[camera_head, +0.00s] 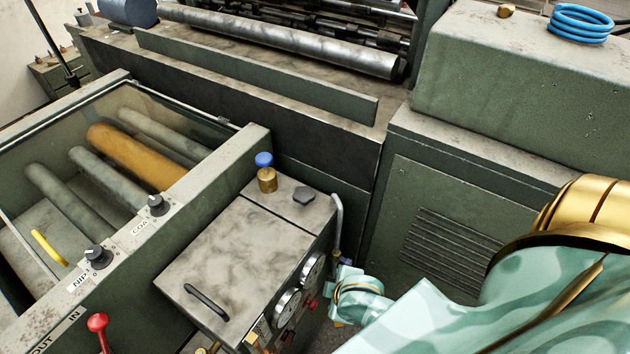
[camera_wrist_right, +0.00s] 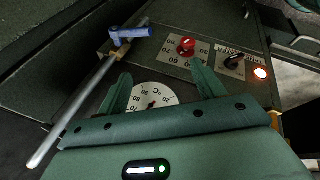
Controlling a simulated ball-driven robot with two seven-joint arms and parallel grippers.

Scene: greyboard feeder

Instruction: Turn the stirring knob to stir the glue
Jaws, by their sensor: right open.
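In the right wrist view, a black pointer knob (camera_wrist_right: 233,62) sits on a white-labelled plate beside a lit orange lamp (camera_wrist_right: 260,73); the label is too small to read surely. A red knob (camera_wrist_right: 186,46) on a numbered scale is left of it. In the head view, a dark faceted knob (camera_head: 304,195) is on top of the glue box (camera_head: 225,250). I cannot tell which is the stirring knob. My right gripper (camera_head: 343,290) is beside the box's gauge face. It is open and empty, its fingers (camera_wrist_right: 160,68) around the view of a temperature gauge (camera_wrist_right: 152,97). My left gripper is out of view.
A blue-handled valve (camera_wrist_right: 130,33) and pipe are left of my right fingers. The box top has a black handle (camera_head: 206,301) and a blue-capped brass fitting (camera_head: 266,175). A bent grey pipe (camera_head: 337,220) runs down the box's right edge. Rollers lie under the left cover.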

